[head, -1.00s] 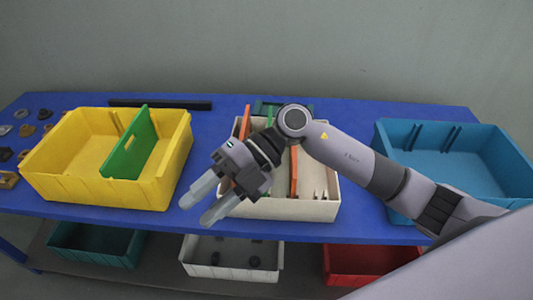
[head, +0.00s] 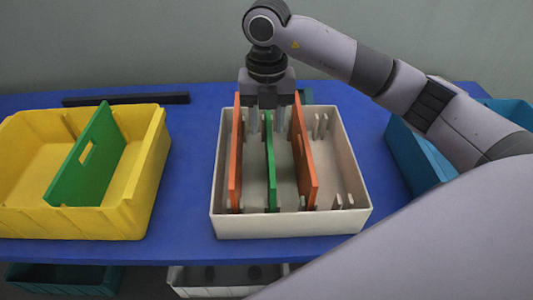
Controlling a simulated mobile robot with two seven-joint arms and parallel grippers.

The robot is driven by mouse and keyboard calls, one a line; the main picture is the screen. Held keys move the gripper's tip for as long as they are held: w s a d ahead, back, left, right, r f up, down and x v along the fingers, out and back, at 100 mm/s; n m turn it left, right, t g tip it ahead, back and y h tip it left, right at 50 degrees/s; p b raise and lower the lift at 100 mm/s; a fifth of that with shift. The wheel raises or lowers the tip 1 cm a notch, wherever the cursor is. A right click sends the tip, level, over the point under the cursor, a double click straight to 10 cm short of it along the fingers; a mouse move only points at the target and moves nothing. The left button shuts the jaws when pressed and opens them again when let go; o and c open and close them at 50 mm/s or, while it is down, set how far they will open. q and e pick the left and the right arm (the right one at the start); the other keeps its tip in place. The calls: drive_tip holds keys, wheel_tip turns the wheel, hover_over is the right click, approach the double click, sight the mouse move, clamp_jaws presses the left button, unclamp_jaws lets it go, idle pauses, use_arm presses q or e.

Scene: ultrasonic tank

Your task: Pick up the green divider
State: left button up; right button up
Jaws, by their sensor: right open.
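A green divider (head: 271,175) stands upright in the white bin (head: 290,226), between two orange dividers. My right gripper (head: 268,132) is open and points down into the far part of this bin. Its two fingers show on either side of the green divider's far end, apart from each other; I cannot tell whether either touches it. Another green divider (head: 88,165), with a slot-shaped hole, stands upright in the yellow bin (head: 80,224) at the left. My left gripper is out of view.
The orange dividers (head: 236,160) and (head: 304,160) stand close beside the gripper fingers. A blue bin (head: 412,155) at the right is partly hidden by my right arm. A black bar (head: 125,99) lies at the back of the blue table (head: 190,190). More bins sit below.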

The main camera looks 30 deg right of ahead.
sight(269, 130)
drive_tip(key=f, duration=0.5)
drive_tip(key=shift+s+d+f, duration=0.1)
drive_tip(key=shift+d+f, duration=0.05)
drive_tip(key=shift+d, duration=0.1)
clamp_jaws()
